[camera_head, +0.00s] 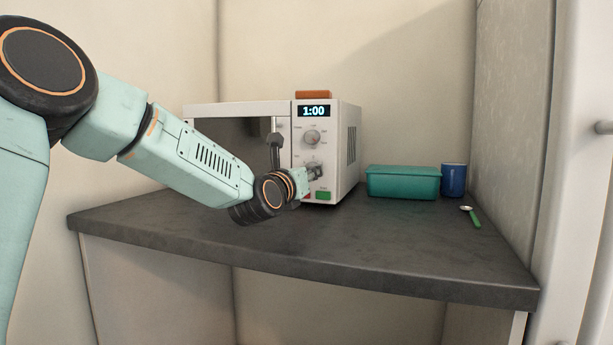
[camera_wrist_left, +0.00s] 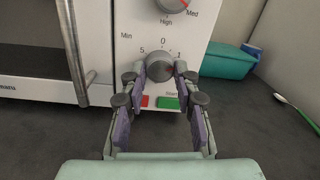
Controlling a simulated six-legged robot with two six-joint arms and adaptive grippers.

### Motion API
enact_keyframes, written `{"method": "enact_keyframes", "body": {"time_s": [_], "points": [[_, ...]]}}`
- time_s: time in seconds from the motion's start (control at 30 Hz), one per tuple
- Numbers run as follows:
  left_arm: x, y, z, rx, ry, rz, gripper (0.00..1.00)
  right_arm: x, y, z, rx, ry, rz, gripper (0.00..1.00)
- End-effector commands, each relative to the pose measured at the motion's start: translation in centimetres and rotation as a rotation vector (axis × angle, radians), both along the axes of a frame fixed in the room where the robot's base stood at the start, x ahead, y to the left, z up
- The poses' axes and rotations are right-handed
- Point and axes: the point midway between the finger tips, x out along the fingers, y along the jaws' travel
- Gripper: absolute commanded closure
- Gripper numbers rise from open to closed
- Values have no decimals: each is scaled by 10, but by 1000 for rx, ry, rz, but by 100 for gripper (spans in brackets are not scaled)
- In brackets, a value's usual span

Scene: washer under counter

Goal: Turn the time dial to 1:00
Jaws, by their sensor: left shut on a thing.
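The microwave (camera_head: 347,120) stands on the counter, and its display (camera_head: 314,111) reads 1:00. The time dial (camera_wrist_left: 160,66) is the lower knob, marked Min with 0, 5 and 1 around it in the left wrist view. My left gripper (camera_wrist_left: 160,76) has its fingers on both sides of this dial and is shut on it. In the head view my left gripper (camera_head: 316,172) covers much of the lower knob. The upper power dial (camera_head: 312,137) is free, with High and Med marks near it in the wrist view. My right gripper is not in view.
A green start button (camera_wrist_left: 168,102) and a red button (camera_wrist_left: 144,101) sit below the dial. A teal box (camera_head: 403,183), a blue cup (camera_head: 454,180) and a green-handled spoon (camera_head: 472,217) are on the counter (camera_head: 390,255) at the right. The counter front is clear.

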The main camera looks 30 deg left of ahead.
Motion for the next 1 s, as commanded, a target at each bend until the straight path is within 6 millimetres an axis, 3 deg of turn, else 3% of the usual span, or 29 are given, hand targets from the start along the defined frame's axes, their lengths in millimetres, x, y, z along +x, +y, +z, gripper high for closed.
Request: {"method": "enact_keyframes", "body": {"time_s": [0.47, 0.5, 0.73, 1.0], "points": [[0, 2, 6, -7, -14, 4, 100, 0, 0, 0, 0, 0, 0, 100], [0, 2, 6, -7, -14, 4, 66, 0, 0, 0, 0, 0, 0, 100], [0, 1, 3, -8, -8, 2, 47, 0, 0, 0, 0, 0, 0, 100], [0, 0, 1, -8, -4, 1, 46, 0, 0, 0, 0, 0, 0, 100]]}}
